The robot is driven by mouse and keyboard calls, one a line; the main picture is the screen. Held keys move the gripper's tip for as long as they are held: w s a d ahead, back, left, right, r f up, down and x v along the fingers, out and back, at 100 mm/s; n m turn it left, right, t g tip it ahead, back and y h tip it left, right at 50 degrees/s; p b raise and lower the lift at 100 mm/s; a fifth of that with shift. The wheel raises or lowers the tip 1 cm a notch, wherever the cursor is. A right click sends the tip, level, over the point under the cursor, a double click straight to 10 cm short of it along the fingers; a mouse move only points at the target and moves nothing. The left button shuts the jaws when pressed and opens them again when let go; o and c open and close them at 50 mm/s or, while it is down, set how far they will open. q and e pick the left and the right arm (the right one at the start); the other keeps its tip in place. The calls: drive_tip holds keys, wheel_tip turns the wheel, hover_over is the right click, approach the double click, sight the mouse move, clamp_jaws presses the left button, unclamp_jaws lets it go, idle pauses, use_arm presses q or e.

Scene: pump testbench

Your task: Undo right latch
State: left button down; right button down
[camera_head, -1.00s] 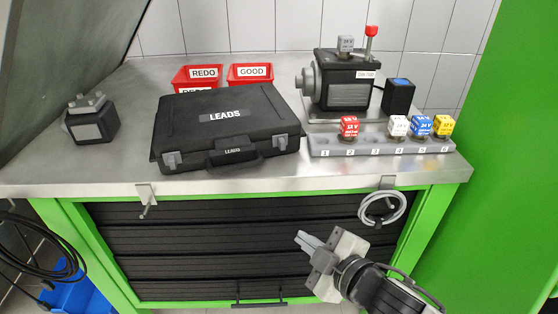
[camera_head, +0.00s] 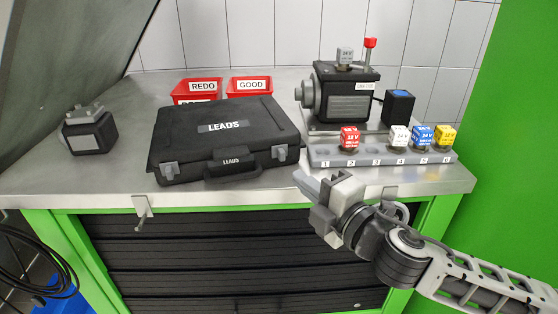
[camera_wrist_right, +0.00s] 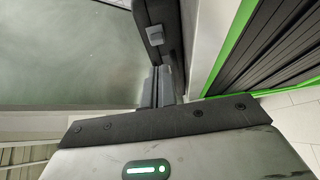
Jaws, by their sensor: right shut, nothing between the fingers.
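The black LEADS case (camera_head: 190,132) lies shut on the metal bench. Its grey right latch (camera_head: 279,152) is on the front face, and looks closed against the lid. The left latch (camera_head: 169,171) is on the same face, left of the handle (camera_head: 235,166). My right gripper (camera_head: 303,183) is shut and empty, at the bench's front edge, just in front of and slightly right of the right latch, apart from it. In the right wrist view, my fingers (camera_wrist_right: 160,84) point toward a grey latch (camera_wrist_right: 155,35) on the dark case edge. My left gripper is not in view.
A numbered rack (camera_head: 370,156) with coloured cubes stands right of the case, with the pump unit (camera_head: 341,97) behind it. Red REDO (camera_head: 188,88) and GOOD (camera_head: 262,85) bins are behind the case. A hook (camera_head: 141,207) hangs at the bench's front edge.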

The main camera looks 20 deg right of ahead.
sight(281, 154)
use_arm(q)
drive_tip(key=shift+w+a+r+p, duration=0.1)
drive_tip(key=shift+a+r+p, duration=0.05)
drive_tip(key=shift+p, duration=0.35)
use_arm(e)
drive_tip(key=x, duration=0.7)
drive_tip(key=shift+w+a, duration=0.1)
drive_tip(key=shift+w, duration=0.25)
drive_tip(key=d, duration=0.2)
drive_tip(key=shift+s+d, duration=0.1)
drive_tip(key=shift+d, duration=0.15)
